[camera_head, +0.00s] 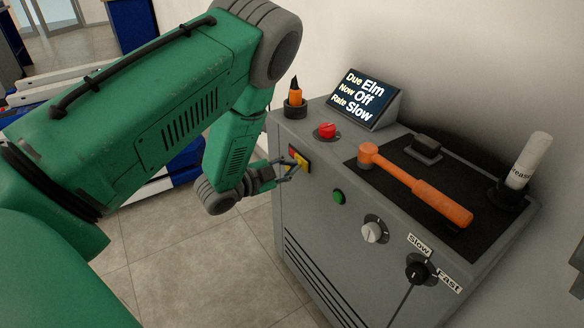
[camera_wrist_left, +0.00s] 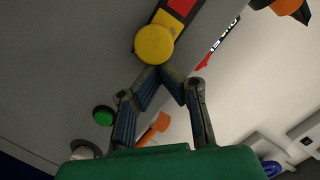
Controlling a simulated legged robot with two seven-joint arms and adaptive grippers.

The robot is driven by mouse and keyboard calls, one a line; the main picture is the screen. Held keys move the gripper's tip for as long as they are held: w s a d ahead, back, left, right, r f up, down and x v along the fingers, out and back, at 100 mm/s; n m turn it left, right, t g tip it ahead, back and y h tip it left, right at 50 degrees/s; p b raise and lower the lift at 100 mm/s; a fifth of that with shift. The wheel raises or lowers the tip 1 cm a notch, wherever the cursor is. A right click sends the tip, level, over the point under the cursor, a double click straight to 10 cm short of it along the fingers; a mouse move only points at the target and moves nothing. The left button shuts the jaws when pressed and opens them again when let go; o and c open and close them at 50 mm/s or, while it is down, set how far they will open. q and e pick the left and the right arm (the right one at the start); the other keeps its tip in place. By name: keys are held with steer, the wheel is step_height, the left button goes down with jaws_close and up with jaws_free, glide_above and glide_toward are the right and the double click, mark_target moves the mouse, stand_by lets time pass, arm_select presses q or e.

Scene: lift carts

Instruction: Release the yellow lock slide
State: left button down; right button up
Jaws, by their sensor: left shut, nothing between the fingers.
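The yellow lock slide (camera_head: 303,164) sits in a small dark plate with a red part on the front face of the grey cabinet. In the left wrist view its round yellow knob (camera_wrist_left: 154,44) is at the top centre, beside a red strip (camera_wrist_left: 165,19). My left gripper (camera_head: 282,172) is shut and empty. Its fingertips meet just beside the knob (camera_wrist_left: 163,70); I cannot tell whether they touch it. My right gripper is not in view.
The grey cabinet (camera_head: 300,215) carries a red button (camera_head: 326,130), green button (camera_head: 338,196), white knob (camera_head: 373,232) and black Slow/Fast knob (camera_head: 418,271). On top are a display (camera_head: 364,98), an orange mallet (camera_head: 415,185) and a grease tube (camera_head: 528,160). Open floor lies left.

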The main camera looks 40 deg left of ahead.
mark_target(295, 153)
arm_select(q)
steer(key=a, duration=0.1)
steer(key=w+a, duration=0.1)
steer(key=a, duration=0.2)
steer(key=shift+w+a, duration=0.2)
steer(key=shift+w, duration=0.05)
steer(key=shift+d+r, duration=0.1)
